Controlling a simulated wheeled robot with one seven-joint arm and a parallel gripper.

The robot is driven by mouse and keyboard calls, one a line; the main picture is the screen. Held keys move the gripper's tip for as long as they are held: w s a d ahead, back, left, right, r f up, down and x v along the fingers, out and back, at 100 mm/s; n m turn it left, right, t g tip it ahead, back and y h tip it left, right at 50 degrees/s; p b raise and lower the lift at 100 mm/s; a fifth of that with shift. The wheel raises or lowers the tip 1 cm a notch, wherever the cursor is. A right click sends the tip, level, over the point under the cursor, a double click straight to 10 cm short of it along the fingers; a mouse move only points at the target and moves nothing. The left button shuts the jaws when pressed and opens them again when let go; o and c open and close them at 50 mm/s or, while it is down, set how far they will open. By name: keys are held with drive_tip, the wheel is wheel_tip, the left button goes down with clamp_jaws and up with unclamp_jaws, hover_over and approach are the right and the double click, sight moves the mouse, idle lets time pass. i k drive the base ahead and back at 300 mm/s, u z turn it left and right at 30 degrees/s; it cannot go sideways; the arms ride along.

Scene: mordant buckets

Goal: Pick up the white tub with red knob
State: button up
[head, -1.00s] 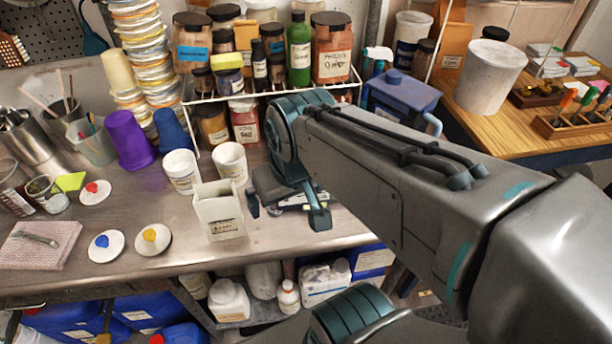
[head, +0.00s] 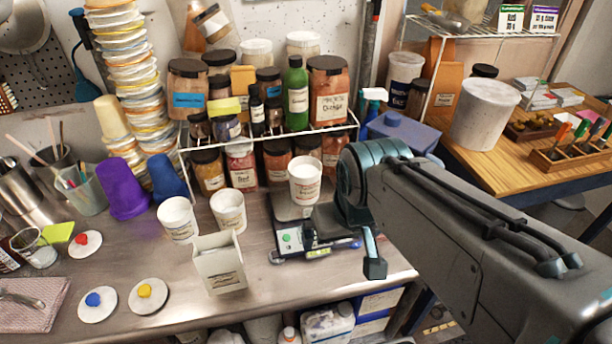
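A flat white lid with a red knob (head: 85,243) lies on the steel bench at the left; no tub is under it. Two white open tubs stand side by side, a left tub (head: 178,219) and a right tub (head: 228,211). A third white tub (head: 305,182) stands on a small scale (head: 290,242), just behind my gripper. None of these tubs shows a red knob. My gripper (head: 343,252) hangs over the right side of the scale, fingers apart, nothing seen between them; its left finger is hard to make out against the scale.
Lids with a blue knob (head: 97,303) and a yellow knob (head: 147,296) lie at the front left. A square white container (head: 219,264) stands between them and the scale. Purple (head: 127,188) and blue cups stand behind. A wire rack of jars (head: 328,92) lines the back.

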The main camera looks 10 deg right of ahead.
sight(305, 172)
drive_tip(key=k, duration=0.5)
drive_tip(key=z, duration=2.2)
drive_tip(key=k, duration=1.05)
drive_tip(key=u, duration=1.8)
drive_tip(key=i, duration=1)
drive_tip(key=u, duration=0.05)
